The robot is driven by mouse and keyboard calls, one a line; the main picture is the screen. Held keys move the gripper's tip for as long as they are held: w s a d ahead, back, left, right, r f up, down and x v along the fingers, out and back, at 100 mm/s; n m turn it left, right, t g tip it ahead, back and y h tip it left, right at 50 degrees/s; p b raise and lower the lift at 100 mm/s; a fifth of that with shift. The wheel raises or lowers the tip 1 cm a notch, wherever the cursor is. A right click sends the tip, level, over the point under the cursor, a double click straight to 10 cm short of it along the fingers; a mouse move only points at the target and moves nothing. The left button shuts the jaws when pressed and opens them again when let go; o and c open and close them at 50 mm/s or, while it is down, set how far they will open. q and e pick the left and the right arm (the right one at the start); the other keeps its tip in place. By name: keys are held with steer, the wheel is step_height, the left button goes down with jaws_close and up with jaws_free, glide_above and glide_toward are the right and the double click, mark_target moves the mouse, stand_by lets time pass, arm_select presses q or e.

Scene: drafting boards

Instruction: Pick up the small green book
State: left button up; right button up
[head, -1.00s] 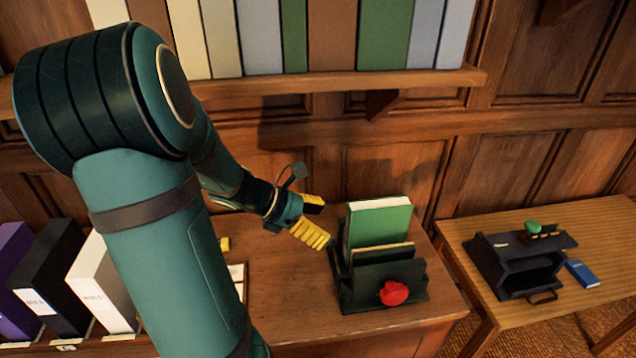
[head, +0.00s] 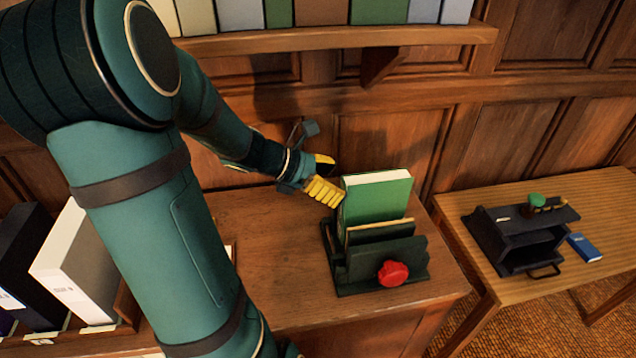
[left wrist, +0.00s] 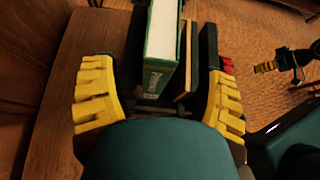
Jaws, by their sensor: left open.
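The small green book (head: 378,205) stands upright in a dark holder (head: 385,262) on the wooden cabinet. A thinner tan-edged item (head: 380,229) stands just in front of it. My left gripper (head: 327,178) is open and empty, at the book's upper left in the head view. In the left wrist view, the book (left wrist: 164,45) lies ahead between the spread yellow fingers of the gripper (left wrist: 160,100), apparently clear of both. My right gripper (left wrist: 266,67) seems to show small at the right of that view; its jaw opening is unclear.
A red knob (head: 393,273) sits on the holder's front. Binders (head: 75,265) stand at the left. A lower table (head: 450,215) at the right holds a black box (head: 515,240) and a blue book (head: 584,247). A bookshelf ledge (head: 440,36) runs above.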

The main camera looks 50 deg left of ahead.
mark_target(359, 191)
arm_select(q)
steer(key=shift+b+x, duration=1.2)
steer(key=shift+x, duration=2)
arm_select(e)
steer(key=shift+s+a+f, duration=0.1)
steer(key=shift+s+f, duration=0.15)
steer(key=shift+f, duration=0.5)
steer(key=shift+s+f, duration=0.25)
steer(key=shift+f, duration=0.5)
arm_select(q)
steer(key=c, duration=0.4)
jaws_close()
steer(key=shift+d+r, duration=0.15)
arm_select(e)
steer(key=shift+r, duration=0.1)
arm_select(q)
steer(key=shift+s+d+r, duration=0.25)
steer(key=shift+d, duration=0.15)
arm_select(e)
steer(key=shift+r, duration=0.15)
steer(key=shift+w, duration=0.1)
